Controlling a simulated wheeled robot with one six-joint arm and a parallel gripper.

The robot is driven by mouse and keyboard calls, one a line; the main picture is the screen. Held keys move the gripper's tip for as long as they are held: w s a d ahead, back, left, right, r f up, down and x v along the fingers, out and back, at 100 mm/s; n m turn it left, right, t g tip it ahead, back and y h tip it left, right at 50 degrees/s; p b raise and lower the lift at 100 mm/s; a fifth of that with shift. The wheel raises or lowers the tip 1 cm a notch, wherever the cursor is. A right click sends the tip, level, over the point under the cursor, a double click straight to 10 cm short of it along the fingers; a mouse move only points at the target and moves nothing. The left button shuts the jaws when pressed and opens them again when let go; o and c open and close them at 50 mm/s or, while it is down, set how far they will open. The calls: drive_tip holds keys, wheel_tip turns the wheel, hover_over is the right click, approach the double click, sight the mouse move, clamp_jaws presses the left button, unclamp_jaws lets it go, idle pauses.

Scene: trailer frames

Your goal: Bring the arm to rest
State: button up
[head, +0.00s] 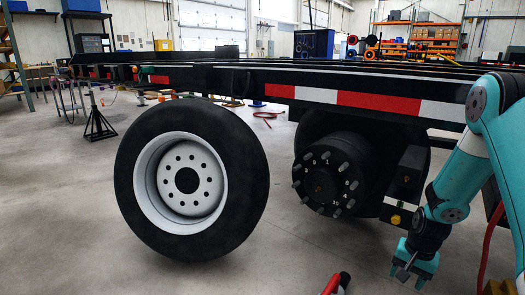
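My arm (463,165), teal and black, comes in from the right edge and bends down. My gripper (413,268) hangs low at the lower right, pointing at the floor. A small grey metallic piece shows at its fingers; I cannot tell whether it is part of the gripper or something held. The gripper is to the right of and below the wheel hub (326,176), apart from it. A wheel with a black tire and white rim (190,183) stands upright on the floor, left of the hub.
The trailer frame (340,97) with red and white stripes spans the view behind the wheel. A red and black tool (336,284) lies at the bottom edge. A black jack stand (97,122) is at left. Floor at lower left is clear.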

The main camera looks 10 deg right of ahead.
drive_tip(key=s+a+r+n+y+p, duration=0.15)
drive_tip(key=a+r+n, duration=0.65)
drive_tip(key=a+r, duration=1.25)
drive_tip(key=s+a+r+n+y+p, duration=0.15)
drive_tip(key=s+a+r+n, duration=0.25)
drive_tip(key=s+a+r, duration=0.4)
drive_tip(key=s+a+r+n+y+p, duration=0.15)
drive_tip(key=s+a+r+n, duration=0.3)
drive_tip(key=s, duration=0.45)
wheel_tip(320, 180, up, 38)
drive_tip(key=p, duration=3.8)
drive_tip(key=shift+s+d+r+g+h, duration=0.25)
drive_tip(key=shift+g+h, duration=0.05)
drive_tip(key=shift+h, duration=0.05)
drive_tip(key=shift+n, duration=0.25)
